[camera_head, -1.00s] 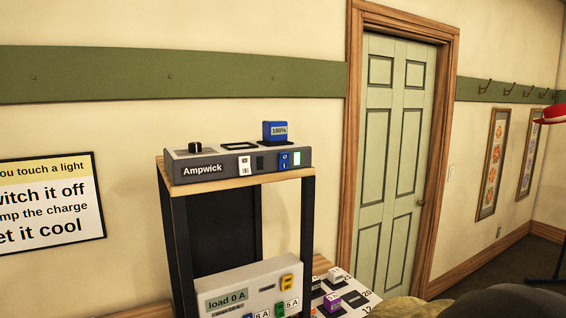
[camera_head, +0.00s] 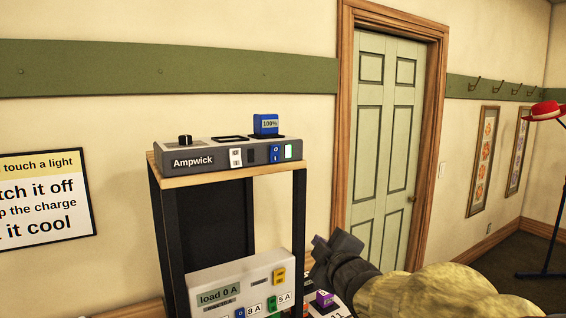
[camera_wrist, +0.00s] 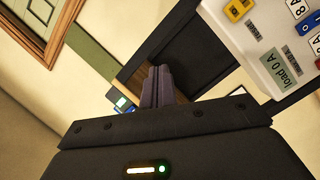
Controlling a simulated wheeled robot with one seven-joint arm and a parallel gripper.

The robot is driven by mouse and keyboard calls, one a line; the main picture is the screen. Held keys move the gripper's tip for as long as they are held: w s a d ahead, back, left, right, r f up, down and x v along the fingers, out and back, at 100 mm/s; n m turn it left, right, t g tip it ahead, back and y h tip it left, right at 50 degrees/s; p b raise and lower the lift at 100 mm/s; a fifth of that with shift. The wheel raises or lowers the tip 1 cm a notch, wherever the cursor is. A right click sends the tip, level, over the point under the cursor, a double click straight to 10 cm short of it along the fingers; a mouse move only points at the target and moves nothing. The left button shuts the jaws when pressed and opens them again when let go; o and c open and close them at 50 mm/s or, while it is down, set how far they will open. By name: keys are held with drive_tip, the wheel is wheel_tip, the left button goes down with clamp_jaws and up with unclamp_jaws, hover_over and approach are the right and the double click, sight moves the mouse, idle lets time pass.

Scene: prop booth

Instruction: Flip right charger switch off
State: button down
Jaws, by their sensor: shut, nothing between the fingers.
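The grey Ampwick charger (camera_head: 210,158) sits on top of a wooden-topped stand in the head view. Its right switch (camera_head: 275,153) is blue, marked O and I, beside a lit green lamp (camera_head: 288,151). Its left switch (camera_head: 236,157) is white, beside a dark lamp. A blue battery block (camera_head: 265,124) reading 100% stands on the right bay. My gripper (camera_head: 328,258) is right of the stand, below the charger and apart from it. In the wrist view my gripper (camera_wrist: 158,84) has its fingers together and empty; part of the charger (camera_wrist: 122,103) shows beyond them.
Below the charger is a white load panel (camera_head: 240,288) reading 0 A, with coloured switches. A purple block (camera_head: 323,299) lies low beside it. A green door (camera_head: 385,140) is behind. The air right of the charger is clear.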

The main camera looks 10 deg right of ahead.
wheel_tip(320, 180, up, 13)
drive_tip(key=s+a+n+t+y, duration=0.2)
drive_tip(key=n+t+y, duration=0.2)
drive_tip(key=n, duration=0.5)
drive_tip(key=shift+n+y+b, duration=0.3)
drive_tip(key=shift+n+y, duration=0.1)
drive_tip(key=shift+y, duration=0.7)
drive_tip(key=shift+s+r, duration=0.1)
drive_tip(key=p, duration=0.7)
approach(276, 149)
drive_tip(key=x, duration=0.5)
drive_tip(key=shift+r, duration=0.3)
drive_tip(key=shift+w+a, duration=0.25)
drive_tip(key=shift+w, duration=0.65)
